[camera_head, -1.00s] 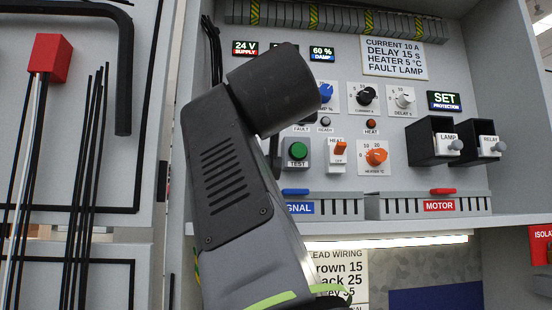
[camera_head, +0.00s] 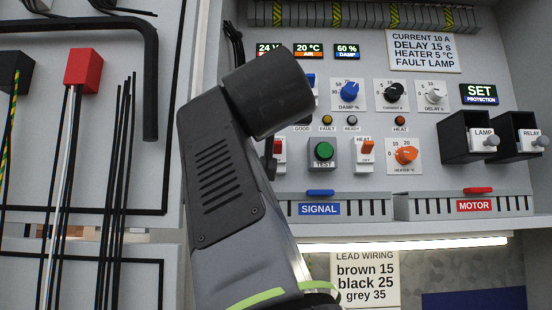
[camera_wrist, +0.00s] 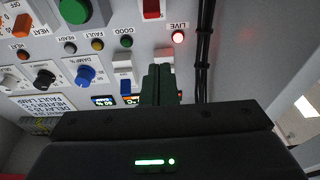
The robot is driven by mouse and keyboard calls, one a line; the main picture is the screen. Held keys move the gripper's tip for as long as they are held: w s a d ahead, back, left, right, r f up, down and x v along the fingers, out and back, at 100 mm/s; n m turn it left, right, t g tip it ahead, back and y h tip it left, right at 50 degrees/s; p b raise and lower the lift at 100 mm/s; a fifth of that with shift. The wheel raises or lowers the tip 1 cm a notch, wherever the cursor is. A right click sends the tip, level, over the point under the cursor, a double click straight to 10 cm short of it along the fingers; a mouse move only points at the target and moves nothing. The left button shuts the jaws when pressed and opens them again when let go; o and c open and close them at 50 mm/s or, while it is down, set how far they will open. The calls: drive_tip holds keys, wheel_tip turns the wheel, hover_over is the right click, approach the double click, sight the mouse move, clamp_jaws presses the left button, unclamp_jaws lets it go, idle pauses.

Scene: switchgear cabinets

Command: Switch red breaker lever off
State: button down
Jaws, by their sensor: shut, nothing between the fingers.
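The red breaker lever (camera_head: 279,147) shows in the head view on a white breaker body, partly hidden by my arm. In the wrist view, a red lever (camera_wrist: 151,8) is cut off by the top edge. It appears to be the same one. My gripper (camera_wrist: 160,70) shows in the wrist view with its dark fingers together and nothing between them. It points toward the panel, below the red lever in that picture and apart from it. Contact with the white switches behind it cannot be judged. My arm hides the gripper in the head view.
A green TEST button (camera_head: 323,150) and an orange heat switch (camera_head: 366,146) are to the red lever's right. Black LAMP and RELAY boxes jut out at right. SIGNAL and MOTOR ducts run below.

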wheel_tip(320, 180, up, 3)
drive_tip(key=p, duration=0.4)
hover_over(277, 148)
drive_tip(key=shift+s+a+f, duration=0.1)
drive_tip(key=shift+s+a, duration=0.05)
drive_tip(key=shift+a, duration=0.1)
drive_tip(key=f, duration=0.1)
drive_tip(key=s+f, duration=0.1)
drive_tip(key=s+f+b, duration=0.1)
drive_tip(key=f, duration=0.1)
drive_tip(key=shift+f, duration=0.1)
drive_tip(key=shift+s, duration=0.1)
